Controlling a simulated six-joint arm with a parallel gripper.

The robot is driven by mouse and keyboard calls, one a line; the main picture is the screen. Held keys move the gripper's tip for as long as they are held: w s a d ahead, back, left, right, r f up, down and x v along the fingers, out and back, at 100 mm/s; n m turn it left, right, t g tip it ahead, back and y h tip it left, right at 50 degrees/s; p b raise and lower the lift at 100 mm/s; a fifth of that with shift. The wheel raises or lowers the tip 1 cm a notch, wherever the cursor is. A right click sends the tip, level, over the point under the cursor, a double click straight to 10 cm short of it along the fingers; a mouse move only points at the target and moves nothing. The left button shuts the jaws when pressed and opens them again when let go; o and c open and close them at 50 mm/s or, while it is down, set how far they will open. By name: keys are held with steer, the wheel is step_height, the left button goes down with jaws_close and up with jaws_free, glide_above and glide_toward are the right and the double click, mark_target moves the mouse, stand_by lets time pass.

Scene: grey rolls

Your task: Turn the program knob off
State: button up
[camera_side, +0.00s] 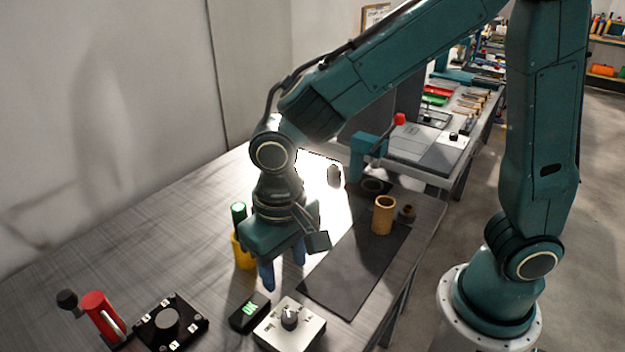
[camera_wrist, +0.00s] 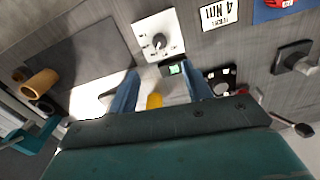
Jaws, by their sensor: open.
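The program knob (camera_side: 291,317) is a dark grey dial on a white square panel (camera_side: 271,334) with marks around it, near the table's front edge. In the wrist view the knob (camera_wrist: 159,41) shows at top centre, with its panel whole. My gripper (camera_side: 284,275) points down, with two blue fingers apart and nothing between them. It hangs above and behind the knob panel, not touching it. In the wrist view the fingers (camera_wrist: 160,95) stand to either side, below the panel in the picture. The exact knob setting is too small to read.
A small black box with a green display (camera_side: 249,312) sits beside the panel. A black plate (camera_side: 171,322) and a red lever (camera_side: 101,314) lie left. A yellow holder (camera_side: 243,251) stands behind my gripper. A dark mat (camera_side: 352,275) and a tan cup (camera_side: 384,214) are right.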

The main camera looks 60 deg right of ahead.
mark_target(289, 317)
steer(key=shift+f, duration=6.8)
steer(key=c, duration=1)
